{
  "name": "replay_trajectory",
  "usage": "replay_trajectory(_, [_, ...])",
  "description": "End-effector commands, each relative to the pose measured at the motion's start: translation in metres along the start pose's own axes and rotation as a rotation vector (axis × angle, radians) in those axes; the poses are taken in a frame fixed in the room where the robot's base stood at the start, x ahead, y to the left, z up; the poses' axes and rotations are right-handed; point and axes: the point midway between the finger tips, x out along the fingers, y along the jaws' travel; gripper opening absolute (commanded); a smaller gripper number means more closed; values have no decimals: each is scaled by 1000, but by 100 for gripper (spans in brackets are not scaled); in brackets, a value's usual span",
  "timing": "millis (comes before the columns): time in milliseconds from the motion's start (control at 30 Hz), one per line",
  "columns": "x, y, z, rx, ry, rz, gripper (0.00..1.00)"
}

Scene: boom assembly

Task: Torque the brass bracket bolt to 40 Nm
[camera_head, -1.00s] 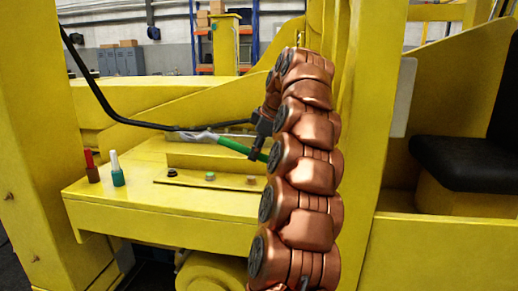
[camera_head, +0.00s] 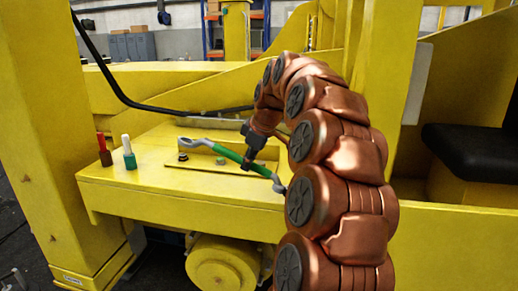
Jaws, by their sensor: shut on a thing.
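My gripper (camera_head: 251,161) is shut on the green handle of a wrench (camera_head: 228,153). The wrench slants from upper left to lower right, with its silver head (camera_head: 188,143) at the upper left and its other silver end at the lower right. It appears to hang over the yellow bracket plate. A dark bolt (camera_head: 183,157) and a green bolt (camera_head: 220,161) show along the plate's front strip. I cannot make out the brass bolt now; the gripper and wrench cover the right part of the strip.
Two small upright markers, red-brown (camera_head: 103,150) and white-teal (camera_head: 128,152), stand at the ledge's left end. A black hose (camera_head: 120,92) runs behind the ledge. A yellow post (camera_head: 38,140) is at left, and a black seat (camera_head: 470,150) at right. The ledge front is clear.

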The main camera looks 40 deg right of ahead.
Motion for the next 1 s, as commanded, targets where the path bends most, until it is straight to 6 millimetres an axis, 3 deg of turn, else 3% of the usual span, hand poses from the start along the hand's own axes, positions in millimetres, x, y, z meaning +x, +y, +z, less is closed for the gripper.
replay_trajectory(567, [89, -95, -26, 152, -36, 64, 0])
replay_trajectory(1000, [205, -213, -62, 348, -81, 150, 0])
